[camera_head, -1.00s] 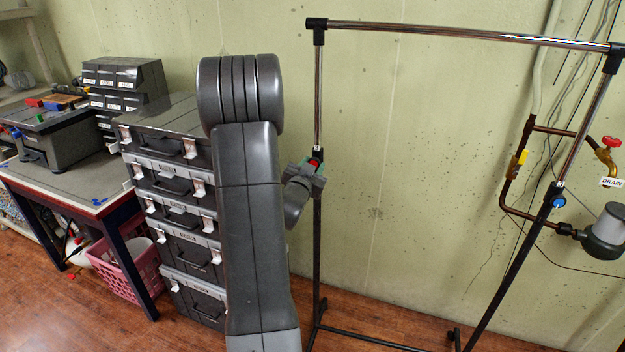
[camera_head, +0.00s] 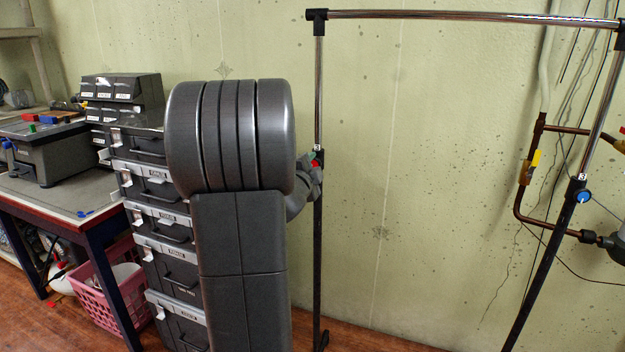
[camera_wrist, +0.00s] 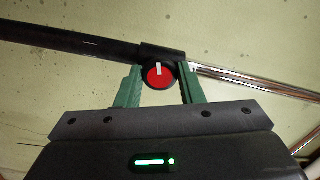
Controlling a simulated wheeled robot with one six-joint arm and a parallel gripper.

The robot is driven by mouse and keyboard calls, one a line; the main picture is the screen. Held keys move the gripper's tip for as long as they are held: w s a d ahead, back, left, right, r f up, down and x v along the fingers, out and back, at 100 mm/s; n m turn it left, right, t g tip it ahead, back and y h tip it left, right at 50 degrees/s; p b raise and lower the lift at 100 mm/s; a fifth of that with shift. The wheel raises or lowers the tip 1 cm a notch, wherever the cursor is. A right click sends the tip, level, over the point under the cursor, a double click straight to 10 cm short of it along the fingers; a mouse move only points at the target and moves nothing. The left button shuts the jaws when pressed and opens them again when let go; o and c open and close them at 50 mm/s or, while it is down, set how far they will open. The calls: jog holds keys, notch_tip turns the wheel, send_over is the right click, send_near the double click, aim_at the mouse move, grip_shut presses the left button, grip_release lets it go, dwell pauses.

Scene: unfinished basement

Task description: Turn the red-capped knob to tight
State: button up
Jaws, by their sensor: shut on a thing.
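The red-capped knob (camera_wrist: 159,76) sits on the black collar of a garment rack's post, where black tube meets chrome tube. Its red face carries a white line that points nearly straight up in the wrist view. My gripper (camera_wrist: 160,83) has its green fingers on either side of the knob and is shut on it. In the head view the red cap (camera_head: 317,162) shows as a small patch on the rack's left post, with my gripper (camera_head: 311,172) at it, partly hidden behind my arm.
A blue-capped knob (camera_head: 583,196) is on the rack's right post (camera_head: 545,270). Copper pipes with a yellow-handled valve (camera_head: 531,166) run behind it. Stacked grey cases (camera_head: 178,281) and a workbench (camera_head: 60,190) stand at left. The wall between the posts is clear.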

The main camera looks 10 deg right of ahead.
jog(key=m+b, duration=0.7)
jog(key=m, duration=0.4)
jog(key=shift+f+b, duration=0.1)
jog(key=shift+b, duration=0.2)
jog(key=m+b, duration=0.2)
jog(key=m, duration=0.3)
jog(key=shift+m+b, duration=0.3)
jog(key=shift+b, duration=0.1)
jog(key=m+b, duration=0.2)
jog(key=m, duration=0.2)
jog(key=shift+m, duration=0.4)
jog(key=o, duration=1)
